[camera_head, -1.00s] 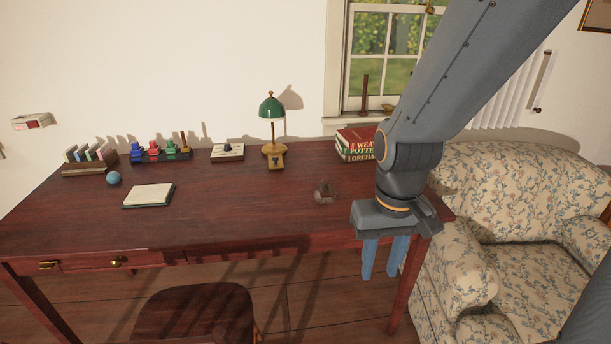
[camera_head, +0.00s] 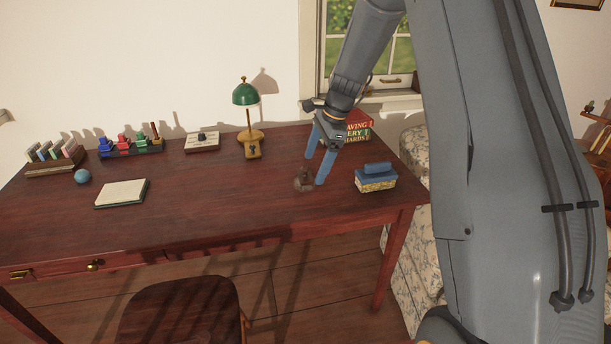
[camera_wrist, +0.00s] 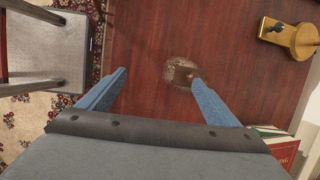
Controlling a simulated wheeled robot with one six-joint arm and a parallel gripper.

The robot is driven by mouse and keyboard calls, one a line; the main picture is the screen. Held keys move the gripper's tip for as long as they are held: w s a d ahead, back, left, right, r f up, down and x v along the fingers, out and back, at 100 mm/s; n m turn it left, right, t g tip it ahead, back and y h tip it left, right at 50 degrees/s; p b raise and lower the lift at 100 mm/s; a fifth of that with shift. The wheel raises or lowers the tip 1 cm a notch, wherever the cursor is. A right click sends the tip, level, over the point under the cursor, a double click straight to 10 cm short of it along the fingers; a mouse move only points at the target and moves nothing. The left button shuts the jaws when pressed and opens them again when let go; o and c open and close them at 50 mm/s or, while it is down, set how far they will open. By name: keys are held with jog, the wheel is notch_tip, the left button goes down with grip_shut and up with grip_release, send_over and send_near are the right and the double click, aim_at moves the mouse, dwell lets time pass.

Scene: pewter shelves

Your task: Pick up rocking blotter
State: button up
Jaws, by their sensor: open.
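My open gripper (camera_wrist: 160,77) shows there too. I cannot tell how high the fingertips are above it.
A blue-topped patterned box (camera_head: 376,181) stands to the right of the blotter. Red books (camera_head: 357,127) stand behind my gripper, and a green lamp (camera_head: 246,97) stands at the back. A notepad (camera_head: 122,193) lies at the left. The dark red desk (camera_head: 215,195) is clear in the middle.

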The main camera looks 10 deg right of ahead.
aim_at(307, 167)
jog(key=w+m, duration=0.1)
jog(key=w, duration=0.1)
jog(key=w+d+f+m, duration=0.1)
jog(key=w+m, duration=0.1)
jog(key=w+f+m, duration=0.1)
jog(key=w, duration=0.2)
jog(key=shift+d+f+m+y, duration=0.1)
jog(key=shift+d+m+y, duration=0.05)
jog(key=shift+m+y, duration=0.2)
jog(key=shift+w+f+t+p, duration=0.2)
jog(key=shift+t+p, duration=0.1)
jog(key=shift+p+x, duration=1.1)
jog(key=shift+x, duration=2.6)
jog(key=c, duration=1.1)
